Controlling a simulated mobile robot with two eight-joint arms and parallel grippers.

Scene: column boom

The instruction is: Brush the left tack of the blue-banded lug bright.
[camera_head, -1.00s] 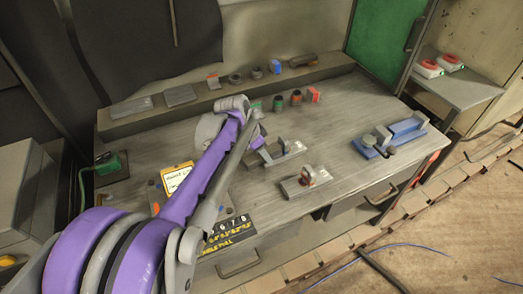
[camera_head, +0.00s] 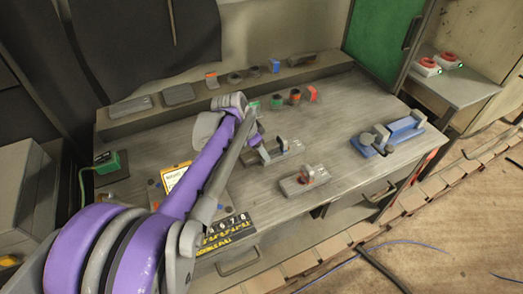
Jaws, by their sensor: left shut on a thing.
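My left arm reaches from the lower left over the workbench. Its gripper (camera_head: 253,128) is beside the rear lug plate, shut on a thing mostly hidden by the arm. The rear lug plate (camera_head: 277,154) carries a dark upright tab and a small bluish patch at its right end, perhaps the blue-banded lug. A second lug plate (camera_head: 303,182), nearer the front, carries a rounded lug with a reddish mark. The tacks are too small to make out, and the arm covers the rear plate's left end. My right gripper is not in view.
A blue fixture (camera_head: 402,132) stands at the bench's right. Small red, green and dark cylinders (camera_head: 295,97) stand behind the lugs, below a back ledge with several parts. A yellow-marked black plate (camera_head: 228,233) lies at the front edge.

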